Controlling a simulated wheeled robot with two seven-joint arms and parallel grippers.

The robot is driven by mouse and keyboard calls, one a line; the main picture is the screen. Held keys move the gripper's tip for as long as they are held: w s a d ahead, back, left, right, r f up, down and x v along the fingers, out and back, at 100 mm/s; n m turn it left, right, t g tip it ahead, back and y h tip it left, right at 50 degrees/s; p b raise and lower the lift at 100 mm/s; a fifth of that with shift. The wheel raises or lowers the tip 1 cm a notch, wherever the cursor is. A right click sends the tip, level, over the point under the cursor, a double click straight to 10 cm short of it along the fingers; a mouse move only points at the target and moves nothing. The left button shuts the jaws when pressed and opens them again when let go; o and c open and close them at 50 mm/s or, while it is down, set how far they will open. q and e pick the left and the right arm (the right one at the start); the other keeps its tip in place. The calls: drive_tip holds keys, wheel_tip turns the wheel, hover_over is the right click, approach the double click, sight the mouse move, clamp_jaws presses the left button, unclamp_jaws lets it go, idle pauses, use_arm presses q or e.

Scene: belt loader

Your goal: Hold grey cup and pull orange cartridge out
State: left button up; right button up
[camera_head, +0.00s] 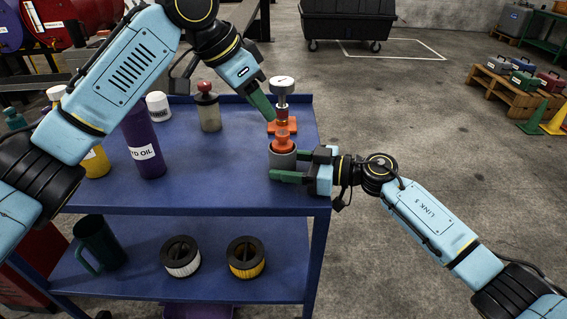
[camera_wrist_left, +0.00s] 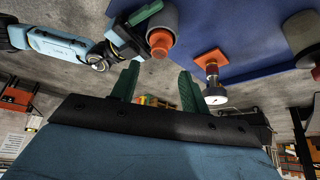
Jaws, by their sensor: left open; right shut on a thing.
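The grey cup (camera_head: 283,159) stands upright near the right edge of the blue cart's top. The orange cartridge (camera_head: 283,142) sits in its mouth and sticks up above the rim. My right gripper (camera_head: 292,167) is shut on the cup from the right. My left gripper (camera_head: 267,108) is open and empty, pointing down just above and behind the cartridge. In the left wrist view, the cup (camera_wrist_left: 181,18) and the cartridge (camera_wrist_left: 160,42) show beyond the open fingers (camera_wrist_left: 156,75), not between them. How deep the cartridge sits is hidden.
A dial gauge (camera_head: 283,86) on an orange base (camera_head: 290,126) stands close behind the cup, near my left fingers. A red-topped container (camera_head: 208,107), a purple oil bottle (camera_head: 143,145) and a white jar (camera_head: 158,106) stand left. The cart top (camera_head: 215,180) is clear at front.

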sight(280, 133)
use_arm(q)
drive_tip(key=shift+x, duration=4.45)
clamp_jaws()
drive_tip(key=shift+r, duration=0.75)
drive_tip(key=shift+r, duration=3.9)
use_arm(e)
drive_tip(key=o, duration=0.8)
drive_tip(key=shift+o, duration=0.2)
